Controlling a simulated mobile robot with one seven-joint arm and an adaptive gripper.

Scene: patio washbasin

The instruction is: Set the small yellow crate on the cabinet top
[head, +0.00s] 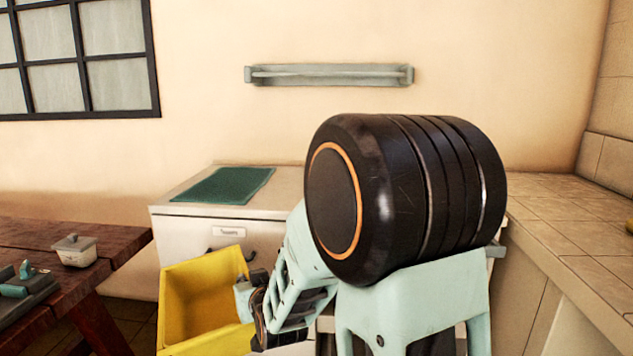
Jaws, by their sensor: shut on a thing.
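The small yellow crate (205,292) is in the lower left-middle of the head view, held tilted in the air with its open side facing me. My gripper (250,292) is shut on the crate's right side wall. The cabinet (180,236) stands behind the crate, with a pale top (290,188) that is partly hidden by my arm. A dark green mat (224,185) lies on the left part of the cabinet top. The crate hangs lower than the cabinet top and in front of its drawer face.
A tiled counter (575,225) runs along the right. A grey rail (330,75) is on the wall. The cabinet top beside the mat looks clear.

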